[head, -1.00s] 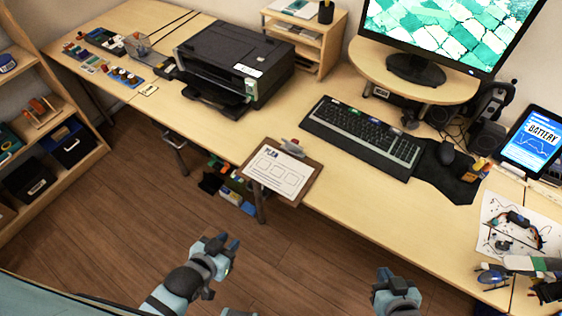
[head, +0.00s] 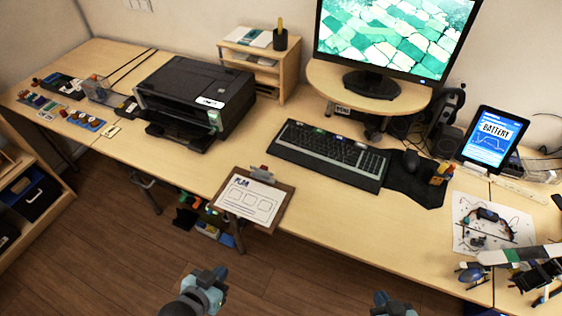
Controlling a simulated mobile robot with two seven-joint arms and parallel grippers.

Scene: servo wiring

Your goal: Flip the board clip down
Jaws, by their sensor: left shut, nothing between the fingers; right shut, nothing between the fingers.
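A clipboard (head: 249,202) with a sheet headed "PLAN" lies at the front edge of the desk, partly overhanging it. Its metal clip (head: 262,173) is at the board's far end, and it looks raised, though it is small in the picture. My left gripper (head: 217,273) is shut and empty, low in the head view, below and a little left of the clipboard, well apart from it. My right gripper (head: 382,299) is at the bottom edge, partly cut off, shut and empty, to the lower right of the clipboard. Neither gripper touches anything.
A keyboard (head: 329,154) lies behind the clipboard, right of the printer (head: 195,95). A mouse pad (head: 418,190) is further right. A tablet (head: 494,139) and a wiring sheet (head: 487,222) are at the right. Bare desk lies between clipboard and printer.

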